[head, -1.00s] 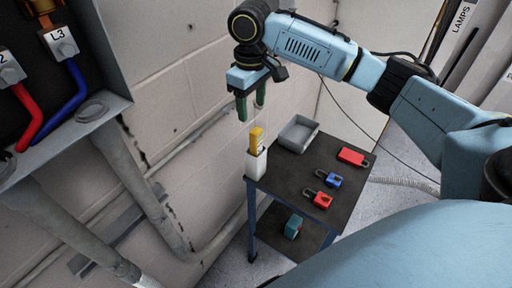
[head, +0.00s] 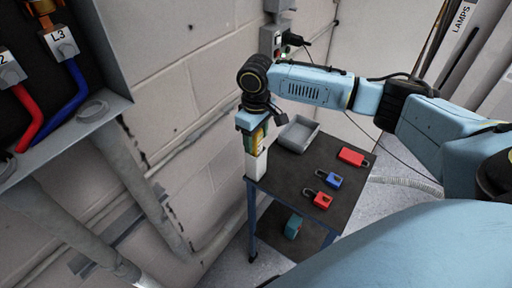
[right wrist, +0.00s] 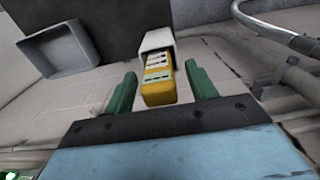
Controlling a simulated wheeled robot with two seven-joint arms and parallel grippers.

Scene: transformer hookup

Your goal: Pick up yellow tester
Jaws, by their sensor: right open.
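The yellow tester (right wrist: 157,84) stands upright in a white holder (head: 256,165) at the near left corner of the small dark table. In the right wrist view the holder (right wrist: 157,40) wraps the tester's lower part and its yellow end sticks out. My right gripper (head: 255,143) is over the tester from above. Its green fingers are open, one on each side of the tester, with visible gaps in the right wrist view (right wrist: 160,90). In the head view the gripper mostly hides the tester. My left gripper is not in view.
The table (head: 286,181) also bears a grey tray (head: 299,134), a blue padlock (head: 329,179), a red padlock (head: 318,198) and a red box-like item (head: 351,156). A teal item (head: 293,226) sits on the lower shelf. The wall is close on the left.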

